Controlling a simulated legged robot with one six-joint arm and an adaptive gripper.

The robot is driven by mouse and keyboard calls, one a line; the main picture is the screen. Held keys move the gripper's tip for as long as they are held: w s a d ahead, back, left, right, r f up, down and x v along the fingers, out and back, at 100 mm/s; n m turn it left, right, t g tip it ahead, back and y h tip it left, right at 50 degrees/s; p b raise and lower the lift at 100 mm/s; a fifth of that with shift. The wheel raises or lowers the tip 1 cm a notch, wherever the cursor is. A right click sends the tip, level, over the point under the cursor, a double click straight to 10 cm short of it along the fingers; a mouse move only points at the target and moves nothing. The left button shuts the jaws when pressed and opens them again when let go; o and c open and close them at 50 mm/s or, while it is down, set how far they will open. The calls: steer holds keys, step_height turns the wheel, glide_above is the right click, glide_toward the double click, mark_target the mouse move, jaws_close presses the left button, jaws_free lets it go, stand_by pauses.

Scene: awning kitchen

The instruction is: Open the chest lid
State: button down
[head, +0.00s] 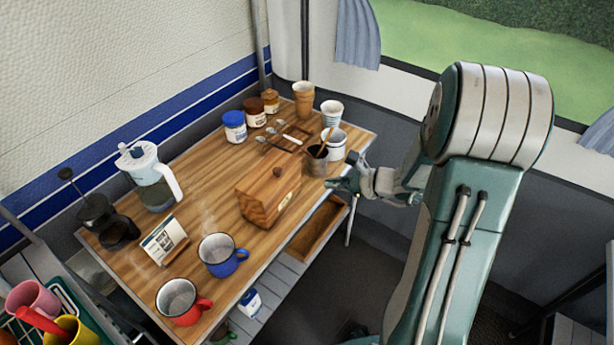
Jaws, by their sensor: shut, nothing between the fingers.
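The wooden chest (268,195) stands on the wooden table (196,262), near the middle of its right side. Its lid looks closed, with a dark knob (278,172) on top and a pale plate on the side. My gripper (340,186) is at the right edge of the table, to the right of the chest and apart from it. It is shut and empty. It is close to a dark grey cup (316,161) that holds a utensil. My arm comes in from the right of the picture.
A blue mug (222,256), red mug (180,302) and small card (164,241) stand in front of the chest. A pitcher (152,178) is at left. Jars, cups and a spoon rack (286,137) stand behind. An open drawer (317,230) sits below the table edge.

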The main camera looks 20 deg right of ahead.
mark_target(284, 175)
steer(key=x, duration=0.8)
steer(key=shift+w+a+f, duration=0.2)
steer(key=shift+w+f, duration=0.05)
steer(key=shift+w+a+r, duration=0.25)
steer(key=shift+a+r, duration=0.3)
steer(key=shift+w+a+r, duration=0.3)
steer(key=shift+a+r, duration=0.25)
steer(key=shift+a, duration=0.05)
steer(key=shift+w+a+r, duration=0.15)
steer(key=shift+a+r, duration=0.15)
steer(key=shift+r, duration=0.05)
steer(key=shift+r, duration=0.15)
steer(key=shift+w+a+r+g+h, duration=0.1)
steer(key=shift+w+r+g+h, duration=0.05)
steer(key=shift+g+h, duration=0.15)
